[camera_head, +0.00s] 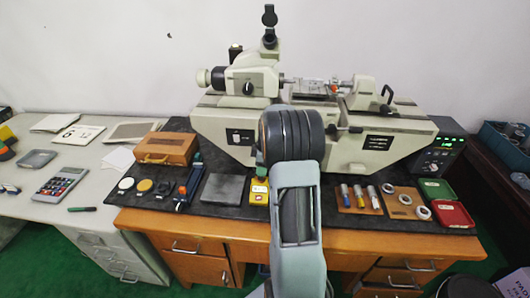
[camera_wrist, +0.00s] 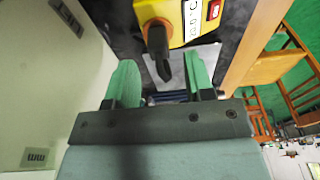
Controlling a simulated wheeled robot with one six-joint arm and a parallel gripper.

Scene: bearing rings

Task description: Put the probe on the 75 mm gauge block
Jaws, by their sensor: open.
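I cannot single out the probe or the 75 mm gauge block with certainty in either view. A yellow device (camera_head: 259,191) stands on the black mat just left of my arm. In the wrist view the yellow device (camera_wrist: 188,18) is at the top, with a dark rounded stub pointing down from it. My gripper (camera_wrist: 161,78) is open, its two green fingers apart and nothing seen held between them. The stub shows in the gap, but I cannot tell its depth.
A pale measuring machine (camera_head: 215,122) stands along the back. On the black mat (camera_head: 330,225) are a wooden case (camera_head: 166,149), a grey plate (camera_head: 223,188), a wooden board with small cylinders (camera_head: 358,197), rings on another board (camera_head: 405,203), and green and red trays (camera_head: 453,215).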

